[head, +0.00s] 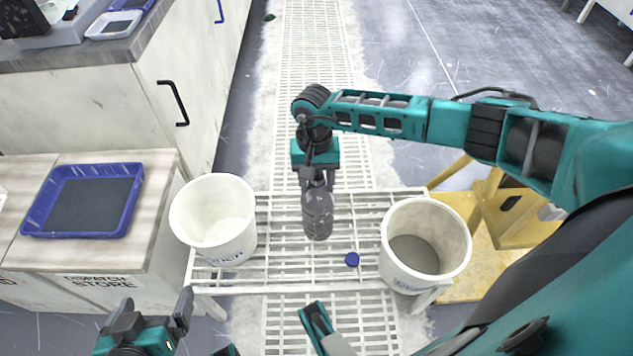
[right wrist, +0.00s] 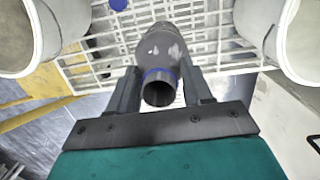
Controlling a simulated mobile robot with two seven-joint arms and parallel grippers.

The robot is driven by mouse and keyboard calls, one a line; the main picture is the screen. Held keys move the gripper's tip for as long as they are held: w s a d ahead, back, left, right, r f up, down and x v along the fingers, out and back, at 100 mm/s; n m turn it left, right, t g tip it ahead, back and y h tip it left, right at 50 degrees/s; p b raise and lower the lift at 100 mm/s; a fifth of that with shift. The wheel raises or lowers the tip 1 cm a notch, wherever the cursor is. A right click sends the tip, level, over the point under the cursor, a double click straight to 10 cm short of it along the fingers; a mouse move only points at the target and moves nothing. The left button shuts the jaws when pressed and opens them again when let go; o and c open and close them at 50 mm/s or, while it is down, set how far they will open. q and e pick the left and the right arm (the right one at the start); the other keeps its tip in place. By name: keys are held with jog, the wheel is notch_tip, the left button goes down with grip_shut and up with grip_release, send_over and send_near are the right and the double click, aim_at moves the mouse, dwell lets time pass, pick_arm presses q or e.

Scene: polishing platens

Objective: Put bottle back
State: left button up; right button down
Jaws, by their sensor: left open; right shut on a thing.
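A clear grey bottle (head: 318,214) is held by my right gripper (head: 317,184) over the white slatted rack (head: 285,287), between two white buckets. In the right wrist view the bottle (right wrist: 160,55) lies between both fingers, its open mouth with a blue ring towards the camera. I cannot tell whether its base touches the rack. A blue cap (head: 352,259) lies on the rack, to the right of and nearer than the bottle. My left gripper (head: 150,316) is open and empty at the lower left, in front of the cabinet.
A white bucket (head: 213,218) stands at the rack's left end. Another bucket (head: 425,245), with grey contents, stands at the right. A blue tray (head: 84,199) lies on the left cabinet. A yellow frame (head: 490,230) is behind the right bucket.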

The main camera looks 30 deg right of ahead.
jog(key=shift+f, duration=0.25)
jog(key=shift+c, duration=2.3)
grip_release()
jog(key=shift+r, duration=0.1)
